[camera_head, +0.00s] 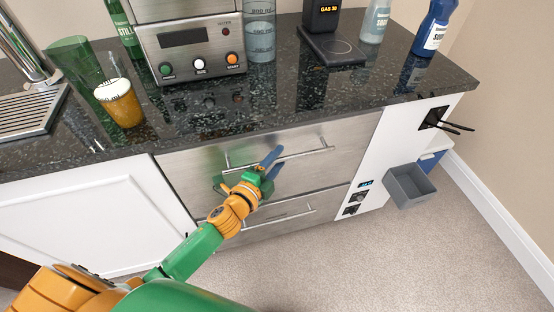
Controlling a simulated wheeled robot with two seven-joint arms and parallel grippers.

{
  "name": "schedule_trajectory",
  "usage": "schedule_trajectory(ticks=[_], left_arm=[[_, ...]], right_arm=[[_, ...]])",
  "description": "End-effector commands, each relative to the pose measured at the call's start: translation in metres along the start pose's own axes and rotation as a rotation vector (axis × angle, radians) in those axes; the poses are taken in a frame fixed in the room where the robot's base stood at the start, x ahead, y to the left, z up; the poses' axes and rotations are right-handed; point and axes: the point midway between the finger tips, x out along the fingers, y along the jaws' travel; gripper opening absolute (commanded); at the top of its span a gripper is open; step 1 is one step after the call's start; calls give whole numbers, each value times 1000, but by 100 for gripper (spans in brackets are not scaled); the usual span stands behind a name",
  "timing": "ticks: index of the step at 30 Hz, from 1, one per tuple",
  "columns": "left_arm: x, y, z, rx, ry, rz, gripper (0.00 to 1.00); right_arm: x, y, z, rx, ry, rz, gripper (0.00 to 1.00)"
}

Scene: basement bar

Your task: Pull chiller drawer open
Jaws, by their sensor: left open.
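The chiller front under the counter has two brushed-steel drawers. The upper drawer (345,133) has a long horizontal bar handle (305,154). The lower drawer (318,205) has a similar handle (280,217). Both fronts look closed and flush. My left gripper (271,161) is at the middle of the upper handle, with its blue fingers open. One finger shows above the bar and one near or below it; I cannot tell whether they touch it. My green and orange arm hides part of both drawer fronts. My right gripper is not in view.
The dark stone counter (280,118) overhangs the drawers and holds a dispenser machine (190,45), a glass of amber drink (119,103), bottles and a scale (332,47). A grey bin (410,186) sits at the right. The floor (340,260) before the drawers is clear.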

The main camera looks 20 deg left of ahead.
Motion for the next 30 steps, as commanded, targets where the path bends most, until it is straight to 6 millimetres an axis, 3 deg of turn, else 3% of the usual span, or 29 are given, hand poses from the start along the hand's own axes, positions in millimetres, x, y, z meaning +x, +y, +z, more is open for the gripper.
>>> schedule_trajectory(ticks=[3, 8, 9, 30], left_arm=[[0, 0, 0, -1, 0, 0, 47], [0, 0, 0, -1, 0, 0, 4], [0, 0, 0, -1, 0, 0, 0], [-1, 1, 0, -2, 0, 2, 0]], right_arm=[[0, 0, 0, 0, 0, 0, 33], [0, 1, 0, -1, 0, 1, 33], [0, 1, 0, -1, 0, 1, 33], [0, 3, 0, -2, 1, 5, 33]])
